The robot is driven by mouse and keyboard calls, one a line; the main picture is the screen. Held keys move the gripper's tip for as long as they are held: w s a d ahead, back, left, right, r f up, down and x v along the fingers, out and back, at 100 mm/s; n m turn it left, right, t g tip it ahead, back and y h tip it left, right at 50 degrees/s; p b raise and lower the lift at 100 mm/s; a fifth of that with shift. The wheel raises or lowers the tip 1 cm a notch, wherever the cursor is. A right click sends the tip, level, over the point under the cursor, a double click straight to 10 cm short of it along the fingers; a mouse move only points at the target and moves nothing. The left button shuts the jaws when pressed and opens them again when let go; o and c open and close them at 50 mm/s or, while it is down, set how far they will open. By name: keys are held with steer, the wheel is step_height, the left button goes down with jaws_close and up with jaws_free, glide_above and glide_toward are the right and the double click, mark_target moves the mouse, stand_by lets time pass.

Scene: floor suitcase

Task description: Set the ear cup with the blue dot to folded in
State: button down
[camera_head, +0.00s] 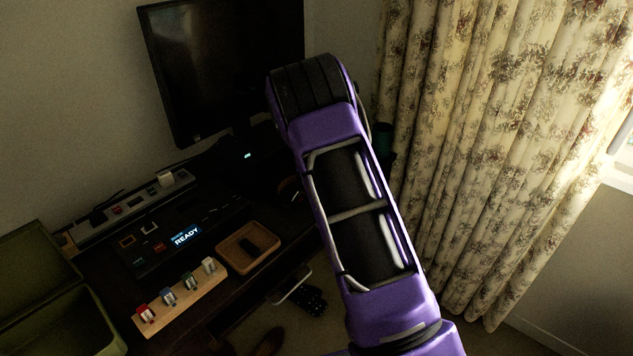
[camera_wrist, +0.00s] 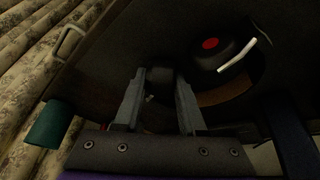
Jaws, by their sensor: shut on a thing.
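In the wrist view my gripper (camera_wrist: 160,78) has its two fingers on either side of a small dark part, and it is shut on it. I cannot tell for sure what this part is; no blue dot shows on it. A round black ear cup with a red dot (camera_wrist: 209,44) and a pale strip lies just right of the fingers, apart from them. The ear cup with the blue dot is not visible in either view. In the head view my purple arm hides the gripper and most of the desk's right end.
A teal cup (camera_wrist: 48,125) stands left of the gripper; it also shows in the head view (camera_head: 383,135). A monitor (camera_head: 215,65) stands behind. A wooden tray (camera_head: 232,260), a peg board (camera_head: 182,302) and a console reading READY (camera_head: 186,236) sit to the left. Curtains (camera_head: 500,120) hang right.

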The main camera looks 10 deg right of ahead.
steer(key=m, duration=0.1)
steer(key=m+h, duration=0.1)
steer(key=m, duration=0.1)
steer(key=w+a+m+g, duration=0.1)
steer(key=shift+a+f+m+h, duration=0.1)
steer(key=shift+m+h, duration=0.2)
stand_by(0.3)
steer(key=shift+c, duration=2.3)
jaws_free()
steer(key=p+v, duration=0.2)
steer(key=v, duration=1.5)
steer(key=shift+r, duration=0.2)
steer(key=shift+a+r, duration=0.1)
steer(key=shift+a, duration=0.05)
